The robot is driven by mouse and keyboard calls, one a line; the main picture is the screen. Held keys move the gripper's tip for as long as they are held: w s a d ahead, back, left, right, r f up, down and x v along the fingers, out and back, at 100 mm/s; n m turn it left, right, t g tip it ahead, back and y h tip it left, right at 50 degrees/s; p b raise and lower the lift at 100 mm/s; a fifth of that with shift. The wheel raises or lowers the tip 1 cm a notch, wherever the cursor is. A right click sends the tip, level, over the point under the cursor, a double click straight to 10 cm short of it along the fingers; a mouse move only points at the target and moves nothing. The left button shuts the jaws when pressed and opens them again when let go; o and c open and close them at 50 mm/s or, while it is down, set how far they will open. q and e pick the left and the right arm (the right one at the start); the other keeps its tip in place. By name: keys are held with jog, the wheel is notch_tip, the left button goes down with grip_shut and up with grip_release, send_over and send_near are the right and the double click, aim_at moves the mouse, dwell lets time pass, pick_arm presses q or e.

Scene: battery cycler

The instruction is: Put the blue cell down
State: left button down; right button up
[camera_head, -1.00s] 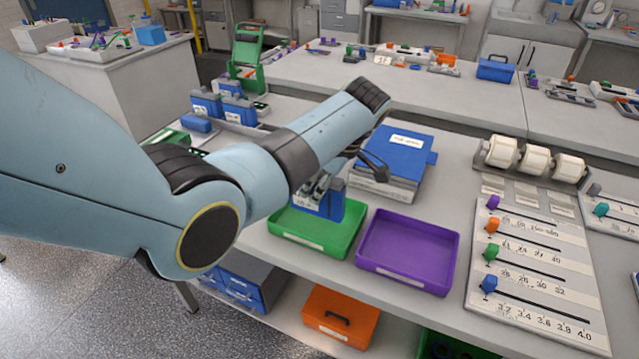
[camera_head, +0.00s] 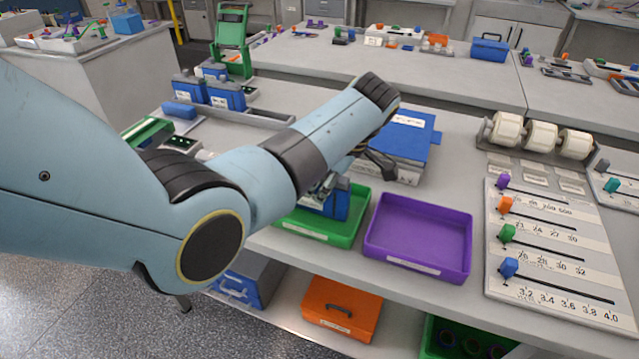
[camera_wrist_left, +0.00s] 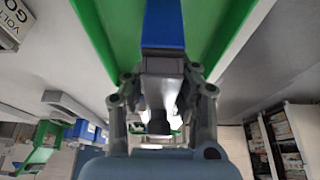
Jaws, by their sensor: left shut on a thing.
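The blue cell (camera_head: 338,205) is in or just over the green tray (camera_head: 353,228) at the front of the bench. I cannot tell whether its bottom touches the tray floor. My left gripper (camera_head: 328,187) is shut on the cell, partly hidden behind my own forearm. In the left wrist view the cell shows as a blue strip (camera_wrist_left: 163,25) between the gripper's fingers (camera_wrist_left: 162,85), with the green tray (camera_wrist_left: 100,30) around it. My right gripper is not in view.
An empty purple tray (camera_head: 418,236) stands right of the green tray. A blue binder on a stack (camera_head: 408,138) lies behind. More blue cells (camera_head: 225,97) stand at the back left. A slider board (camera_head: 550,240) and white rolls (camera_head: 540,137) are at the right.

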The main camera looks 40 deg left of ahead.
pick_arm(q)
jog(key=c, duration=1.1)
grip_release()
jog(key=shift+a, duration=0.2)
jog(key=shift+o, duration=0.2)
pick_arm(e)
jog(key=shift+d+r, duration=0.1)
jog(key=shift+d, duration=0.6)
pick_arm(q)
jog(key=shift+d, duration=0.1)
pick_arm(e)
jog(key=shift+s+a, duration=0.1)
pick_arm(q)
jog(key=shift+r, duration=0.15)
jog(key=shift+d+r, duration=0.1)
jog(key=shift+r, duration=0.2)
jog(key=b+v, duration=0.1)
jog(key=v, duration=0.9)
jog(key=shift+d+r, duration=0.25)
jog(key=shift+r, duration=0.35)
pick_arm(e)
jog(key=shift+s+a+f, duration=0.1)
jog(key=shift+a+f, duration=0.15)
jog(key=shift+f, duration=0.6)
